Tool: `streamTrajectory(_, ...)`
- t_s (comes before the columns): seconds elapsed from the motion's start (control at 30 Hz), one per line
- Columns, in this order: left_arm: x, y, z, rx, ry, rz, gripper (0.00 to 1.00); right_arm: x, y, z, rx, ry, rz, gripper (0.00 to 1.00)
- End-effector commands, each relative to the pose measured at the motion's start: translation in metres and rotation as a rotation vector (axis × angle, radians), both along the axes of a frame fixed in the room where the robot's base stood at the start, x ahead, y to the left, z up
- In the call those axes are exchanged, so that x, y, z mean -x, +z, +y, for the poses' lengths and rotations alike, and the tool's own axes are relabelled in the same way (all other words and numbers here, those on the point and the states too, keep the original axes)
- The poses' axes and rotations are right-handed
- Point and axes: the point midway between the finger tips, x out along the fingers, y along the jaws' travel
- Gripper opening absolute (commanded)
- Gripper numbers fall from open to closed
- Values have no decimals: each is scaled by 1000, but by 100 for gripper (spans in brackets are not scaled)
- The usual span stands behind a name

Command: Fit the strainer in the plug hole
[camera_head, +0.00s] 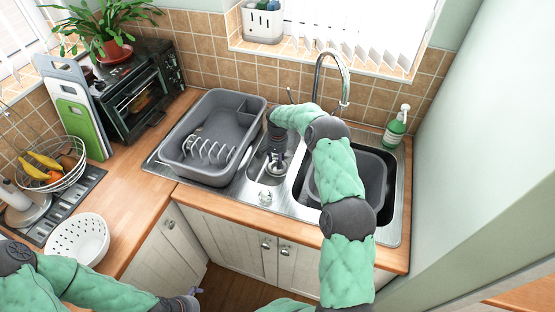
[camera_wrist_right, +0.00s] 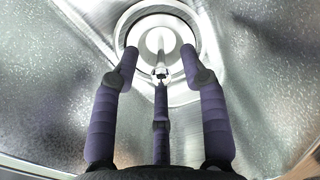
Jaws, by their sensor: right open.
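My right gripper (camera_head: 276,162) reaches down into the small middle bowl of the steel sink. In the right wrist view its three dark fingers (camera_wrist_right: 160,75) are spread open above the round plug hole (camera_wrist_right: 126,38). A bright round metal piece with a small central knob, apparently the strainer (camera_wrist_right: 154,42), shows inside the plug hole's ring. The fingers stand around the knob; I cannot tell whether they touch it or whether the piece sits flush. My left gripper (camera_head: 191,294) is low in the head view, away from the sink, its fingers barely visible.
A grey dish rack (camera_head: 176,168) stands on the drainer left of the small bowl. A grey basin (camera_head: 374,176) is in the large bowl at right, under the tap (camera_head: 318,68). A small shiny object (camera_head: 265,197) sits near the small bowl's front edge. A white colander (camera_head: 78,237) is on the left worktop.

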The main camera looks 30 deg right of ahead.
Motion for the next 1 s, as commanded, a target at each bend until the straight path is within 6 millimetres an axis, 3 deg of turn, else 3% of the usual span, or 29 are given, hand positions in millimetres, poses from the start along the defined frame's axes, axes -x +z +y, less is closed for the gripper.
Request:
streamTrajectory(0.27,0,0,0,0,0,0,100,-1,19,-1,2,-1,-3,44)
streamTrajectory(0.7,0,0,0,0,0,0,100,-1,99,-1,1,0,-2,44)
streamTrajectory(1.0,0,0,0,0,0,0,100,-1,120,-1,0,0,0,44)
